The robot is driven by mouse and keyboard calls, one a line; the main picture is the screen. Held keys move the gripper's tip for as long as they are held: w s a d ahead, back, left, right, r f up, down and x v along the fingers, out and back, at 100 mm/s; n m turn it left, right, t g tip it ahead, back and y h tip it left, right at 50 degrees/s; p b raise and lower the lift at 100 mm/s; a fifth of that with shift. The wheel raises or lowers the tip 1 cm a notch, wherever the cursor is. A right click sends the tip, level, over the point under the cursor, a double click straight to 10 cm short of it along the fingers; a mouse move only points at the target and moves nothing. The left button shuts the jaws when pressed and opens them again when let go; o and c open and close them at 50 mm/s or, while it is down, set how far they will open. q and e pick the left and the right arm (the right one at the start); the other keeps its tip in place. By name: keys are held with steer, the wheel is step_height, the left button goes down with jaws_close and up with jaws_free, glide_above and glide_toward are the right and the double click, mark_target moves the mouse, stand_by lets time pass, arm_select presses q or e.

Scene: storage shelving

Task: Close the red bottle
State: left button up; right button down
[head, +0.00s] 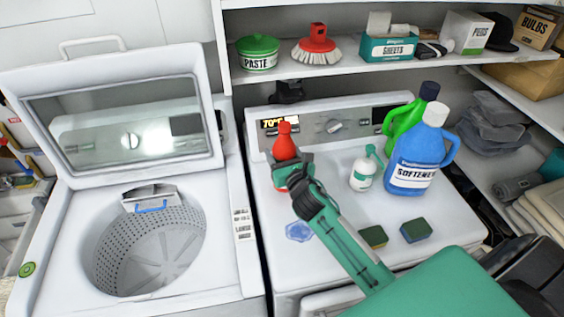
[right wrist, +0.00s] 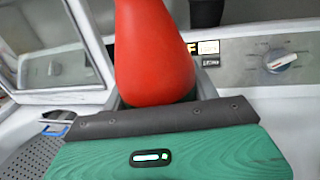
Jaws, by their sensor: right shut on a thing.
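In the right wrist view the red bottle's upper body (right wrist: 155,52) rises behind the gripper's dark edge; the fingertips are hidden there. My left gripper is not in view.
A blue softener bottle (head: 412,155), a green bottle (head: 402,117) and a small white bottle (head: 362,176) stand to the right. Sponges (head: 416,230) lie near the front. An open washer (head: 215,262) is at left. A loaded shelf (head: 345,72) hangs above.

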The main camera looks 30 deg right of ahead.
steer(key=shift+f, duration=1.8)
steer(key=shift+f, duration=0.1)
steer(key=shift+f, duration=0.15)
steer(key=shift+c, duration=2)
jaws_free()
